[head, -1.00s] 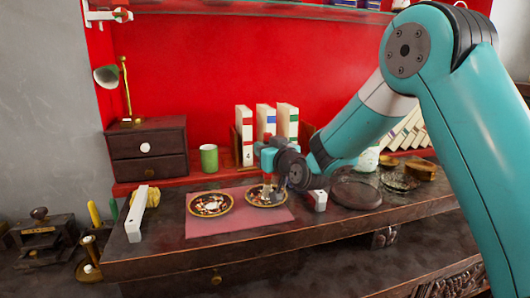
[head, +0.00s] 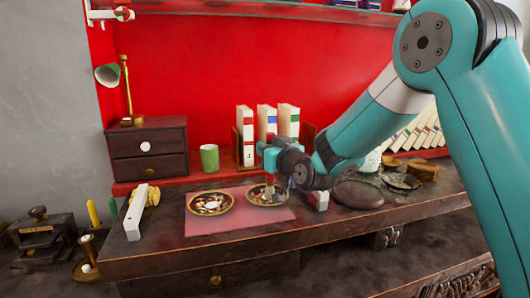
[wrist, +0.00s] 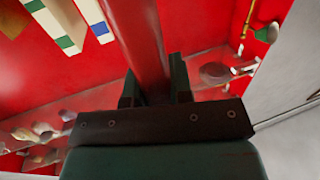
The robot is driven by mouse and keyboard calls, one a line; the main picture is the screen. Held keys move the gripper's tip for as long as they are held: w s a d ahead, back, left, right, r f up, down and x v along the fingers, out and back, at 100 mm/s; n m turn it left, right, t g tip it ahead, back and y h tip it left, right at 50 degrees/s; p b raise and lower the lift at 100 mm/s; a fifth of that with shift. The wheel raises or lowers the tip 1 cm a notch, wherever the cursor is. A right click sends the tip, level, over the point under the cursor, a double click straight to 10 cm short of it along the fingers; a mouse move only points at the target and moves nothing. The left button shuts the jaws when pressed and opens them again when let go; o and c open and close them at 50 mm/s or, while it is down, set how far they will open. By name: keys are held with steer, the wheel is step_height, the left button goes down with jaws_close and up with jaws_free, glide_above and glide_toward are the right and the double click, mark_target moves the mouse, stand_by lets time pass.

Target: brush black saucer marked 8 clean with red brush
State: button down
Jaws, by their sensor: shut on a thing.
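Two dark saucers with gold rims and pale blotches lie on a pink mat (head: 240,222): the left saucer (head: 211,203) and the right saucer (head: 262,203). I cannot read a number on either. My gripper (head: 270,176) is low over the right saucer and hides part of its back and right side. In the wrist view my gripper (wrist: 155,88) is shut on the red brush (wrist: 144,35), whose red shaft runs up between the fingers. The bristles are hard to make out, so I cannot tell whether they touch the saucer.
A green cup (head: 209,158) and upright white books (head: 267,122) stand behind the mat. A white block (head: 319,200) is close to the right, partly behind my wrist. A long white piece (head: 136,212) lies left. Dark dishes (head: 358,192) are at right.

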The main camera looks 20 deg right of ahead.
steer(key=shift+f, duration=0.1)
step_height(320, 180, up, 6)
steer(key=p, duration=0.3)
stand_by(0.4)
